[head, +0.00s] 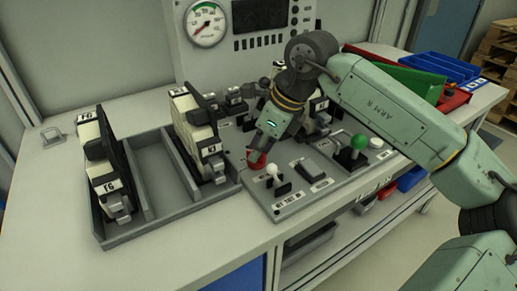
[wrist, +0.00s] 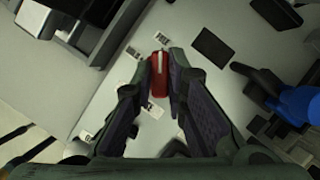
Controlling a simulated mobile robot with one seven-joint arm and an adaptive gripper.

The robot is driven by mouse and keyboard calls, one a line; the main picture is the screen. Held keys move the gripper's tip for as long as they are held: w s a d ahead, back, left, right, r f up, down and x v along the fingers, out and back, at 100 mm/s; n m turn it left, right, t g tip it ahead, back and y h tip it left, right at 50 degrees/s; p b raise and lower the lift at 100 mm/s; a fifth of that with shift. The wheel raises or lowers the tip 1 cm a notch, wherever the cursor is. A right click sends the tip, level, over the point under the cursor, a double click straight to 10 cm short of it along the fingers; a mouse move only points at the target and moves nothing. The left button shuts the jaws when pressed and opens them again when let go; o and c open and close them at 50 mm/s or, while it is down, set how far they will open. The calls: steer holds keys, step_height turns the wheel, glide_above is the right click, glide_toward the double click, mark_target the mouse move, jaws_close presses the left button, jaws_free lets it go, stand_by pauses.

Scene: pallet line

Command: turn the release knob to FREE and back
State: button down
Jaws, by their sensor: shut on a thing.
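The red release knob (head: 257,160) stands on the grey control panel (head: 290,207) in the head view, below my gripper (head: 258,150). In the wrist view the red knob (wrist: 159,76) has a pale line along its top and sits between the two fingertips of my gripper (wrist: 159,78). My gripper is shut on the knob from above. The FREE mark cannot be read in either view, and the fingers hide part of the knob's surround.
A white-tipped lever (head: 271,170) and a green-knobbed lever (head: 359,143) rise from the panel close by. A grey tray (head: 158,215) with labelled blocks stands at the left. A gauge (head: 206,24) is behind. Red, green and blue bins (head: 440,66) are at the right.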

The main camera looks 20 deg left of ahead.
steer(key=n+g, duration=0.2)
steer(key=n, duration=0.3)
steer(key=shift+w, duration=0.1)
steer(key=n, duration=0.2)
steer(key=n+g+h, duration=0.1)
steer(key=n, duration=0.2)
steer(key=shift+w+a+n+g+h, duration=0.1)
steer(key=shift+w+n+g+h, duration=0.05)
steer(key=shift+n+g+h, duration=0.15)
stand_by(0.4)
steer(key=c, duration=1.6)
jaws_free()
steer(key=v, duration=1.2)
